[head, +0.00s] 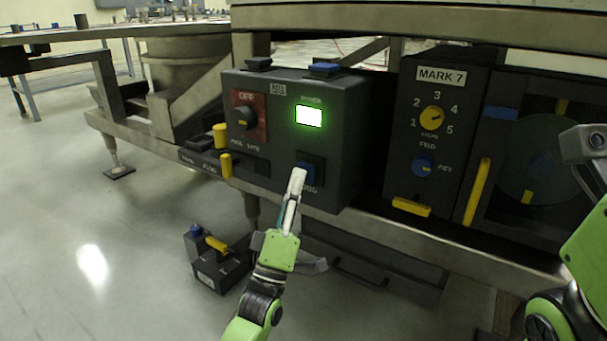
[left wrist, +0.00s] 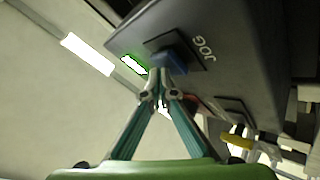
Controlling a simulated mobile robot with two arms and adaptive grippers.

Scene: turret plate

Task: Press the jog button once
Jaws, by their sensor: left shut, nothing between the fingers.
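The jog button (head: 307,173) is a blue block on a dark square plate, low on the front of a dark grey control box (head: 345,140). My left gripper (head: 297,177) is shut and empty, its pale fingertips in front of the button and hiding part of it and its label. In the left wrist view the blue button (left wrist: 172,62) sits beside the word JOG, just beyond the closed fingertips (left wrist: 160,92). I cannot tell whether they touch it. A grey part of my right arm (head: 583,145) shows at the right edge; its fingers cannot be made out.
The box also carries a lit green indicator (head: 309,116) and a knob on a red plate (head: 247,116). Yellow handles (head: 221,136) stand at its left. A MARK 7 panel (head: 440,130) is to the right. A small pendant box (head: 222,265) is on the floor; floor at left is clear.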

